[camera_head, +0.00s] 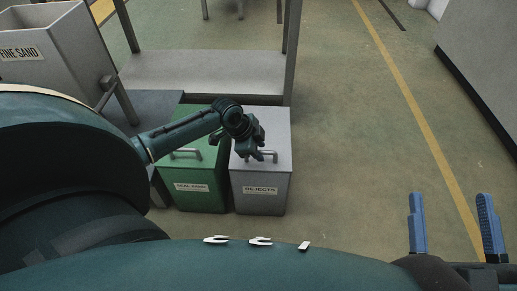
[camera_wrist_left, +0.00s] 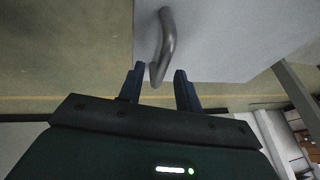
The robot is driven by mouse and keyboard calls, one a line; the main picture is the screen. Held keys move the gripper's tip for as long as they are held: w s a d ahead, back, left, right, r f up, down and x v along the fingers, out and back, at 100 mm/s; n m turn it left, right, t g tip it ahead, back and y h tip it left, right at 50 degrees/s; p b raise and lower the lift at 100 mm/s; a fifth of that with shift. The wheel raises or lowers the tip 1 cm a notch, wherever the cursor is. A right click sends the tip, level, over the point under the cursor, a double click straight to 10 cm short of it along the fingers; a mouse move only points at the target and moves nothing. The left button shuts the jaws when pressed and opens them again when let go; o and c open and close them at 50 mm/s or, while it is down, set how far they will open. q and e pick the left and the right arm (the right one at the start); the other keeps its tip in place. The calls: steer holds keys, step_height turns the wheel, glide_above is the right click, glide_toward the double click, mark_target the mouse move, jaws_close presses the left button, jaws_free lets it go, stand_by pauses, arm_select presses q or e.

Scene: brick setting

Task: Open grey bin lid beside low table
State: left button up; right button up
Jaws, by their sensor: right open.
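The grey bin (camera_head: 262,203) has a "REJECTS" label on its front, and its flat lid (camera_head: 277,128) is shut. A curved metal handle (camera_head: 268,156) stands on the lid, partly hidden by my left gripper (camera_head: 256,150). In the left wrist view, the handle (camera_wrist_left: 167,40) runs down the pale lid (camera_wrist_left: 225,35), and its near end shows between the spread fingers of my left gripper (camera_wrist_left: 158,80). They do not appear closed on it. My right gripper (camera_head: 453,215) is open and empty at the lower right, with blue fingers wide apart.
A green bin (camera_head: 203,150) with its own handle stands directly left of the grey bin. The low table (camera_head: 205,72) is behind both bins. A "FINE SAND" hopper (camera_head: 45,40) is at the upper left. Floor (camera_head: 355,150) to the right is clear.

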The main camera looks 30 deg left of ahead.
arm_select(q)
steer(key=shift+c, duration=0.5)
jaws_close()
steer(key=shift+r, duration=0.1)
